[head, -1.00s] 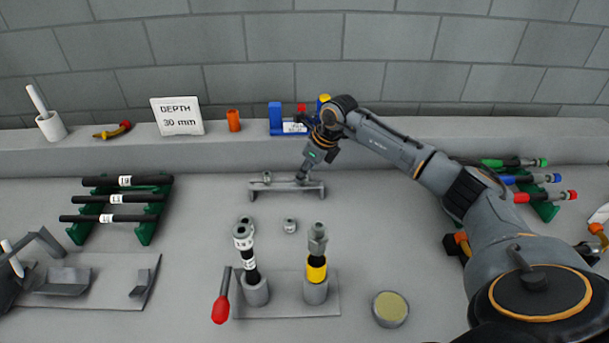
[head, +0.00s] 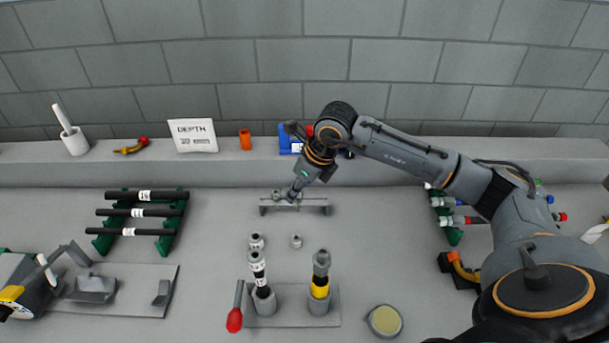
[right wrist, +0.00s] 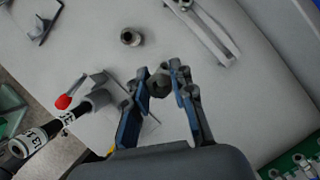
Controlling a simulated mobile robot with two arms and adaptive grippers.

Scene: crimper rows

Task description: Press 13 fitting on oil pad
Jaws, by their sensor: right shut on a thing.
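My right gripper (head: 293,199) is over the small grey rack near the back of the bench. In the right wrist view its blue-grey fingers (right wrist: 161,88) are shut on a small grey fitting (right wrist: 159,84); I cannot read a size on it. The held fitting is hard to make out in the head view. The oil pad (head: 385,320), a round pale yellow disc in a grey dish, lies at the front right, well away from this gripper. The grey rack (head: 308,206) bears another fitting (head: 277,195) at its left. My left gripper is not in view.
Two loose fittings (head: 296,240) (head: 256,240) are on the bench. A white-labelled upright hose (head: 259,277) and a yellow-banded one (head: 320,288) stand in holders near a red-tipped lever (head: 235,319). Hose racks (head: 166,236) flank the bench.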

